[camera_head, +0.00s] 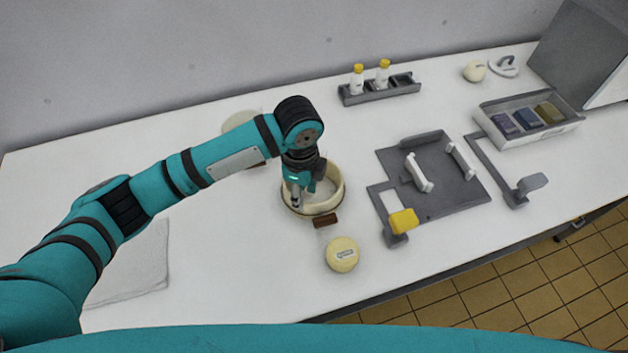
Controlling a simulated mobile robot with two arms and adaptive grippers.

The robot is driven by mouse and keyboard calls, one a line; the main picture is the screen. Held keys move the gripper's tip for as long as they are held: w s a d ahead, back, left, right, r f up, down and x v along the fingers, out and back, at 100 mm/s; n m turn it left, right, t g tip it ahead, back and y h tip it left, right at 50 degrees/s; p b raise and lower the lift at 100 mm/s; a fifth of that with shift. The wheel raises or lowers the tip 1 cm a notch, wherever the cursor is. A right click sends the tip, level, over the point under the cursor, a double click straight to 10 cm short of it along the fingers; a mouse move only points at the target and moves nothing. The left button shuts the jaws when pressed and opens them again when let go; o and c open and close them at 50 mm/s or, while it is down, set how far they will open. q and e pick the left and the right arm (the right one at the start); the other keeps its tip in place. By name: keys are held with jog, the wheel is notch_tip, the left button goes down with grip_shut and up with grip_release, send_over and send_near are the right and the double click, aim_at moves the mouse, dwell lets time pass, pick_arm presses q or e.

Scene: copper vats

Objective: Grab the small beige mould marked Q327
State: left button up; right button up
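A small round beige mould (342,254) with a pale label on top sits near the front edge of the white table. The print on the label is too small to read. A similar round beige piece (474,71) with a label stands at the back right. My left gripper (296,200) points down over an open beige round container (330,204), left of and behind the front mould and apart from it. Its fingers are small and partly dark, so I cannot tell whether they are open or shut. My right gripper is not in view.
A brown block (325,220) lies between the container and the front mould. A grey fixture (445,204) with a yellow-tipped arm stands to the right. Behind are a rack (379,95) with two yellow-capped bottles and a box (547,130) of coloured blocks. A cloth (140,265) lies left.

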aim_at(304, 217)
pick_arm(q)
notch_tip(304, 217, down, 4)
jog(key=shift+w+r, duration=0.1)
jog(key=shift+w, duration=0.05)
jog(key=shift+f+p, duration=0.35)
jog(key=shift+p, duration=0.1)
notch_tip(304, 217, down, 4)
jog(key=shift+w+f+p, duration=0.1)
jog(key=shift+f+p, duration=0.05)
jog(key=shift+p, duration=0.3)
grip_shut()
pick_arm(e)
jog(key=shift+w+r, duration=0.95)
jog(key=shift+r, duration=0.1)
